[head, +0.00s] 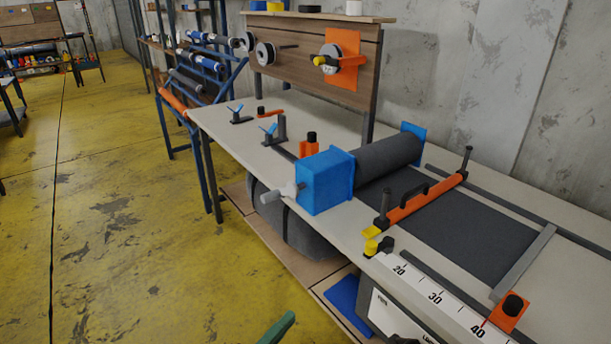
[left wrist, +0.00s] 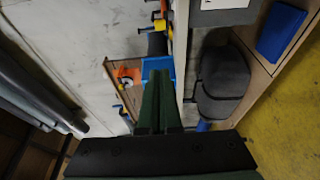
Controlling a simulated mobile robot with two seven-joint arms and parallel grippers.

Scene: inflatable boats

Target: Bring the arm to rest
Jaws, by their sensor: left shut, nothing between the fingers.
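My left gripper (head: 279,328) shows at the bottom edge of the head view as a green fingertip, over the yellow floor in front of the workbench (head: 235,145). In the left wrist view its two green fingers (left wrist: 160,78) lie together, shut and empty. They touch nothing that I can make out. Most of my left arm is out of the picture. My right gripper is not in view.
The bench carries a grey fabric roll (head: 388,157) in a blue end block (head: 325,180), an orange clamp bar (head: 425,202) and a white ruler (head: 425,297). A blue rack (head: 205,90) stands behind. The yellow floor (head: 110,220) at left is clear.

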